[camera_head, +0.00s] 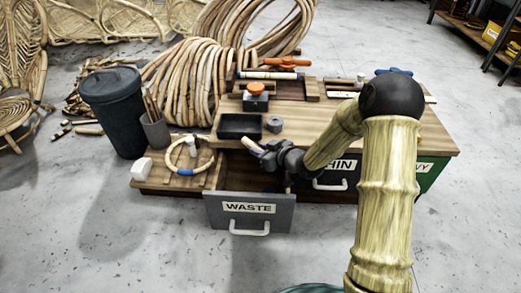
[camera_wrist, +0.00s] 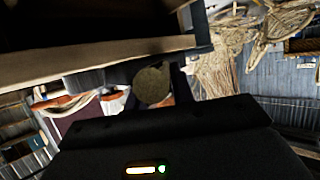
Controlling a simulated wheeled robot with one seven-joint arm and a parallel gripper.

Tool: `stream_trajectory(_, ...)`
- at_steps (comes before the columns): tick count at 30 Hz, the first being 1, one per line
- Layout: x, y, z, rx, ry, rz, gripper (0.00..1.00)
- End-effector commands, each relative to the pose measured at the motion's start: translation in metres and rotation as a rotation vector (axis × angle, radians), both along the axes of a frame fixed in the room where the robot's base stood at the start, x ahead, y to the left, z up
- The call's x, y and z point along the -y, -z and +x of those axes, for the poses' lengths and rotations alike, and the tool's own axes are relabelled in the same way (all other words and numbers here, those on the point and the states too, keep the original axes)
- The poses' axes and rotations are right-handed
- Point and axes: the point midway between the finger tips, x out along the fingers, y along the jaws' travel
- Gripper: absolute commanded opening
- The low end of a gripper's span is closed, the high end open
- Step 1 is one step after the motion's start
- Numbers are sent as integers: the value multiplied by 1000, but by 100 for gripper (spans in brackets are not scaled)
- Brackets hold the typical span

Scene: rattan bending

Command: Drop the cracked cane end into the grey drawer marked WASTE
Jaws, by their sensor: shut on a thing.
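The grey drawer marked WASTE (camera_head: 275,222) is pulled out at the front of the bench, its label and pale handle facing me. My gripper (camera_head: 262,152) is shut on a short pale cane end (camera_head: 250,143), just above and behind the drawer's front panel, near the bench's front edge. In the wrist view the round tan face of the cane end (camera_wrist: 152,86) shows between the dark fingers. Any crack on it is too small to see. The inside of the drawer is dark and partly hidden by my gripper.
The wooden bench top (camera_head: 310,143) is close to my gripper. A black tray (camera_head: 240,126) and a small grey cylinder (camera_head: 274,124) stand on it. A cane ring (camera_head: 173,158) lies at left beside a dark bin (camera_head: 116,110). A drawer with a partly hidden label (camera_head: 336,168) is at right.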

Motion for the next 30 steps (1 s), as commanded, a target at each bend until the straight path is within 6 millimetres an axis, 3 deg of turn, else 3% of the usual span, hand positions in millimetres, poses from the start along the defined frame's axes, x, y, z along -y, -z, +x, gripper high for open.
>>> stream_trajectory(7, 0, 0, 0, 0, 0, 0, 2)
stream_trajectory(8, 0, 0, 0, 0, 0, 0, 28)
stream_trajectory(11, 0, 0, 0, 0, 0, 0, 47)
stream_trajectory(12, 0, 0, 0, 0, 0, 0, 49)
stream_trajectory(23, 3, -3, -3, 0, 0, 0, 49)
stream_trajectory(30, 25, -19, -24, -3, 3, 0, 49)
